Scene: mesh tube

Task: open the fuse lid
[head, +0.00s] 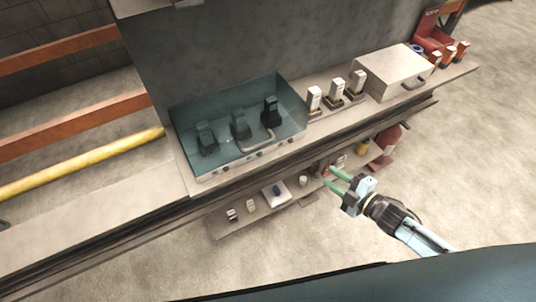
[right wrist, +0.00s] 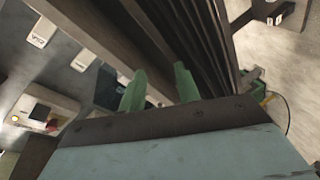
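A see-through teal cover (head: 240,97) with a pale bent handle (head: 258,144) encloses several dark fuse-like blocks (head: 240,125) on the bench; it looks closed. Farther right stands a closed whitish box (head: 393,68) with a small handle on its front. I cannot tell which of the two is the fuse lid. My right gripper (head: 337,180) is in front of the bench's edge, to the right of the teal cover and apart from both. Its green fingers are spread and empty, also in the right wrist view (right wrist: 160,88). My left gripper is not seen.
Pale fuse-like blocks (head: 336,91) stand between the cover and the box. A lower shelf (head: 222,219) holds small items under the bench edge. A red extinguisher-like object (head: 388,138) stands below the bench. A yellow bar (head: 80,162) lies left. Open floor lies in front.

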